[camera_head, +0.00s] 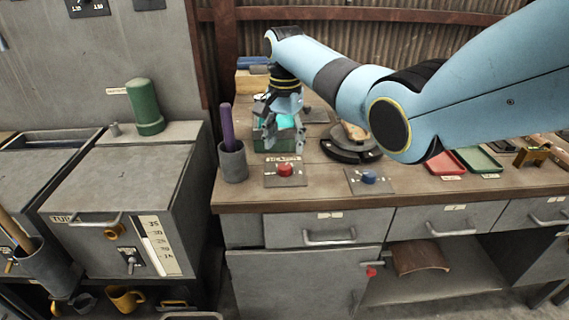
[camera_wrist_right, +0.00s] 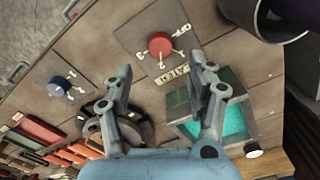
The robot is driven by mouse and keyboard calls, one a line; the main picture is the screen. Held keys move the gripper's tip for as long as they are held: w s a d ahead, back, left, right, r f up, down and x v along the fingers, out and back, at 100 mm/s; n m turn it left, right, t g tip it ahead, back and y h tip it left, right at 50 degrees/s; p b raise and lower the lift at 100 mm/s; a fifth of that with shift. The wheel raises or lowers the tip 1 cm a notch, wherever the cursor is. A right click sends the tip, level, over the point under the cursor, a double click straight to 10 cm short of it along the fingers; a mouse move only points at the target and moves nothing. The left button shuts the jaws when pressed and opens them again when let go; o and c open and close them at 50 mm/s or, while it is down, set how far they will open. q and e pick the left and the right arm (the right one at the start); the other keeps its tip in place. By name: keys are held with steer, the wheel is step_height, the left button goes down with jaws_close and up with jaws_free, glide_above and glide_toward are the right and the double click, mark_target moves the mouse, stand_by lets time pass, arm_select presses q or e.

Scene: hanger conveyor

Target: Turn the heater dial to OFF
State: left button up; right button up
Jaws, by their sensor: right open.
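A red dial knob (camera_head: 285,169) sits on a grey plate near the bench's front edge. In the right wrist view the red knob (camera_wrist_right: 159,44) shows with white marks around it, and the word OFF is at one corner of its plate. I cannot tell which mark the knob points to. A small label lies behind the plate, too small to read surely. My right gripper (camera_head: 285,148) is open and empty, fingers down, behind the red dial in the head view. It is apart from the knob. My left gripper is not in view.
A blue dial (camera_head: 369,178) sits to the right of the red one. A grey cup (camera_head: 232,161) with a purple rod stands to the left. A green box (camera_head: 262,140) with cyan contents is by the gripper. A round dark tray (camera_head: 352,152) is right of it.

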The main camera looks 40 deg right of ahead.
mark_target(285, 166)
step_height(285, 166, down, 7)
steer(key=shift+r+b, duration=0.1)
steer(key=shift+b, duration=0.4)
steer(key=shift+c, duration=0.2)
steer(key=c, duration=1.1)
